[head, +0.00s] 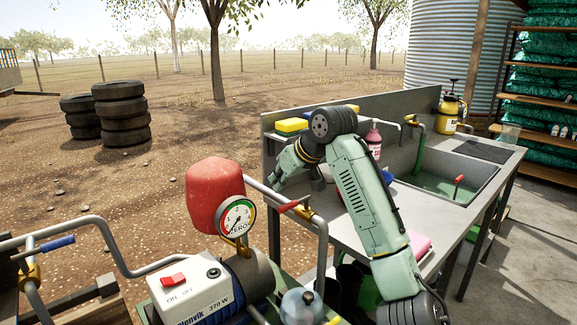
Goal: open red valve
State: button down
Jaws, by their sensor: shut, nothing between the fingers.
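The red valve handle (291,206) is a short lever on a brass fitting (305,212) on the grey pipe right of the pressure gauge. My gripper (273,187) hangs at the end of my green arm, pointing down and left, above the red handle in the picture. It is shut and holds nothing. I see no contact with the handle, but the depth between them is hard to judge.
A red tank (213,188), gauge (237,216) and white pump box (190,290) stand left of the valve. A blue-handled valve (57,243) is at far left. A metal sink bench (345,222) with bottles is behind my arm. Stacked tyres (122,115) stand outside.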

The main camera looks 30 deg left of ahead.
jog(key=d+f, duration=0.1)
jog(key=s+d+f+p, duration=0.1)
jog(key=shift+d, duration=0.3)
dwell(0.6)
